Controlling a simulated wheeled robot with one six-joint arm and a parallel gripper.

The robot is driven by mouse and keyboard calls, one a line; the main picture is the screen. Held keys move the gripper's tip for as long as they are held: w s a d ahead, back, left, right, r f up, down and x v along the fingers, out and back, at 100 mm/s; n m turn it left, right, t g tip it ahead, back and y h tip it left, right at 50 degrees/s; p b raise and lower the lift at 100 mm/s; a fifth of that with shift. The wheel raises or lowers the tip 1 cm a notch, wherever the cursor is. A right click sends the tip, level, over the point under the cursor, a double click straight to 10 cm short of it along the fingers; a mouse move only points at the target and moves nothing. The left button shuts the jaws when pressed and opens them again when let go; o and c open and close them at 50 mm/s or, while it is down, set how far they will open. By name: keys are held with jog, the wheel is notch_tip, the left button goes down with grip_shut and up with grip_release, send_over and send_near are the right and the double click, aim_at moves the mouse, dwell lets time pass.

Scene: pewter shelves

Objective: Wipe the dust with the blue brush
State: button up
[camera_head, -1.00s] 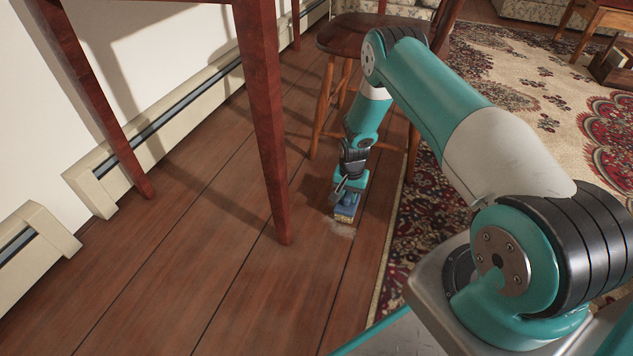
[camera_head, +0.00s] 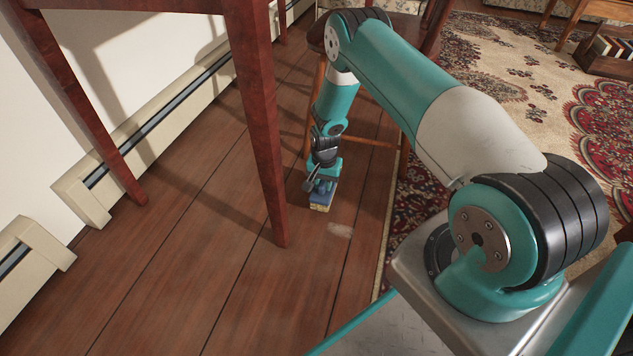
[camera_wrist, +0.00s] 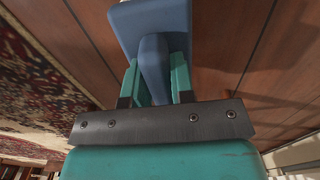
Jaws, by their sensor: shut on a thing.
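The blue brush (camera_head: 321,197) has pale bristles and points down at the wooden floor in the head view. My gripper (camera_head: 322,184) is shut on its handle. In the wrist view the blue brush (camera_wrist: 155,30) shows between the two teal fingers of my gripper (camera_wrist: 155,82). The dust (camera_head: 340,230) is a pale patch on the floorboards, to the right of and nearer than the brush. The brush is apart from the dust. I cannot tell whether the bristles touch the floor.
A dark red table leg (camera_head: 262,130) stands just left of the brush. A wooden stool (camera_head: 372,142) is behind my arm. A patterned rug (camera_head: 412,215) lies to the right. A baseboard heater (camera_head: 150,130) runs along the left wall. Floor in front is clear.

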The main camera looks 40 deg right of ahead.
jog(key=shift+r+p, duration=1.8)
jog(key=shift+r, duration=0.75)
